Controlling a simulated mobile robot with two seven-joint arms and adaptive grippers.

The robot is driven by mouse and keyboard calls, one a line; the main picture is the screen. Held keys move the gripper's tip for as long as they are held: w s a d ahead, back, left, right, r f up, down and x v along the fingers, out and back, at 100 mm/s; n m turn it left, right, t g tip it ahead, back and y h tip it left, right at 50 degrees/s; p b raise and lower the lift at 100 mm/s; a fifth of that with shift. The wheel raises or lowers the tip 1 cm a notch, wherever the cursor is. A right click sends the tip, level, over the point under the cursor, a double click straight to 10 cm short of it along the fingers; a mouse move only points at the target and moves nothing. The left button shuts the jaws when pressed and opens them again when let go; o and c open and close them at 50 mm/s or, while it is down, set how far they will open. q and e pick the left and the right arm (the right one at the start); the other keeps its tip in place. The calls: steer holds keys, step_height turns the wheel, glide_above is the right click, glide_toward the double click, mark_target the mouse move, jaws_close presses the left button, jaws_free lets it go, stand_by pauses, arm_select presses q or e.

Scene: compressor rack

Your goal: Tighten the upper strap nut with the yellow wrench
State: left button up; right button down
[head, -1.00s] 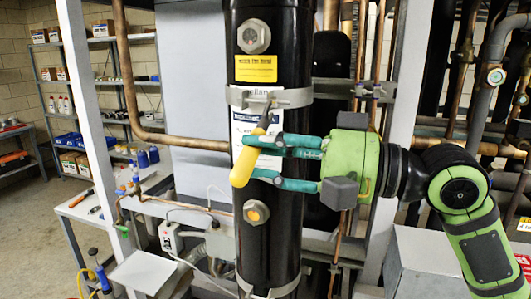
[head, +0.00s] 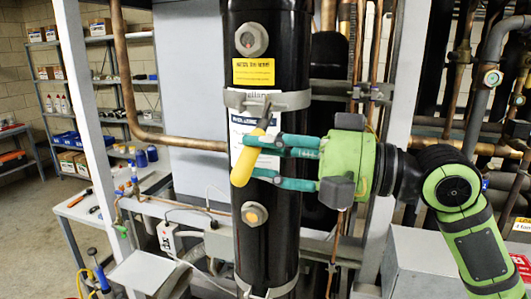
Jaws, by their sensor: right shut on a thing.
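The yellow wrench (head: 244,162) is tilted in front of the black vertical cylinder (head: 273,199). Its handle points down and left, and its grey metal head reaches up to the upper strap (head: 290,101). My right gripper (head: 256,157) comes in from the right, with its teal fingers shut on the yellow handle. The upper strap nut is not clearly visible; the wrench head covers that spot, and I cannot tell whether it sits around the nut. My left gripper is not in view.
A lower strap (head: 277,291) crosses the cylinder near the bottom edge. A copper pipe (head: 180,141) and a grey upright (head: 82,95) stand to the left. A workbench (head: 78,206) with tools is at the left. A grey box (head: 420,262) is at the lower right.

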steer(key=shift+r, duration=0.1)
stand_by(0.3)
steer(key=shift+w+p, duration=0.2)
steer(key=shift+p, duration=0.15)
steer(key=shift+r, duration=0.15)
steer(key=shift+w+d+p, duration=0.15)
steer(key=shift+w+p, duration=0.1)
steer(key=shift+p, duration=0.1)
stand_by(0.7)
steer(key=shift+w+r+p, duration=0.1)
steer(key=shift+w+p, duration=0.1)
steer(key=shift+p, duration=0.1)
steer(key=shift+w+d+r+p, duration=0.1)
steer(key=shift+w+r+p, duration=0.05)
steer(key=shift+p, duration=0.2)
steer(key=shift+w, duration=0.1)
stand_by(0.5)
